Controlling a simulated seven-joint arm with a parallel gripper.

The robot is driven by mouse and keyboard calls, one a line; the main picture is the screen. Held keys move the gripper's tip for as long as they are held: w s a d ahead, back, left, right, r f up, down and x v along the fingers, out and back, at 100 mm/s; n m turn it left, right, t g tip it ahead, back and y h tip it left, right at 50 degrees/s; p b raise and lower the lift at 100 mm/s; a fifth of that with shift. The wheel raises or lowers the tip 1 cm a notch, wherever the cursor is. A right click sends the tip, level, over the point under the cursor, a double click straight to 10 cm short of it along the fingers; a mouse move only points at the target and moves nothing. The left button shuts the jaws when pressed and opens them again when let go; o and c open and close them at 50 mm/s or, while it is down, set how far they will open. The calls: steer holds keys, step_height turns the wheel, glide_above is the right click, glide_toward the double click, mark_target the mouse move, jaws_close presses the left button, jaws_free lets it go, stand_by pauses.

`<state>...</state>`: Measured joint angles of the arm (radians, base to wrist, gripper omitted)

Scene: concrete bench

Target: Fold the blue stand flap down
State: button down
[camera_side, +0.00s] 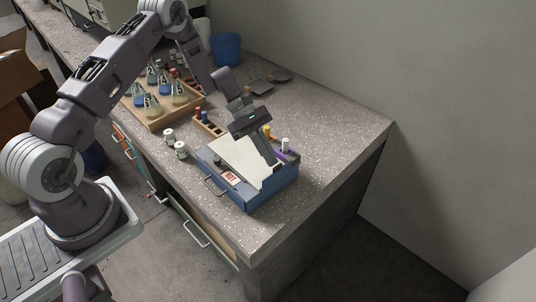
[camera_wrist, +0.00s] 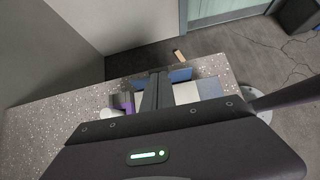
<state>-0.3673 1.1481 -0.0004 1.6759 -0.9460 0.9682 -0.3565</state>
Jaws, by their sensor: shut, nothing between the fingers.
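The blue stand (camera_side: 268,192) is a low box on the bench near its front corner, with a pale top panel (camera_side: 234,152), a metal handle (camera_side: 214,186) and a red-and-white "HOT" label. My gripper (camera_side: 273,163) points down over the stand's top, its fingers together and empty. Whether the tips touch the stand is unclear. In the wrist view the shut fingers (camera_wrist: 155,80) reach in beside a blue strip (camera_wrist: 181,75) and the pale panel (camera_wrist: 186,93). That strip may be the flap; its angle is hard to tell, and my gripper hides part of the stand.
Capped tubes (camera_side: 285,145) stand at the stand's right rear, close to my gripper. Two small jars (camera_side: 181,150) and a wooden tube rack (camera_side: 209,125) are to its left. A wooden tray (camera_side: 161,119) of flasks lies behind. The bench to the right is clear.

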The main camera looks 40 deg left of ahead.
steer(key=shift+d+r+y, duration=0.1)
steer(key=shift+d+y, duration=0.15)
steer(key=shift+y, duration=0.05)
steer(key=shift+d, duration=0.15)
steer(key=shift+d+r+y, duration=0.2)
steer(key=shift+d+y, duration=0.35)
steer(key=shift+y, duration=0.25)
steer(key=d+f+y, duration=0.5)
steer(key=d+y, duration=0.5)
steer(key=y, duration=0.3)
steer(key=shift+s+f+t, duration=0.15)
steer(key=shift+f+t, duration=0.15)
steer(key=shift+f, duration=0.05)
steer(key=shift+f, duration=0.15)
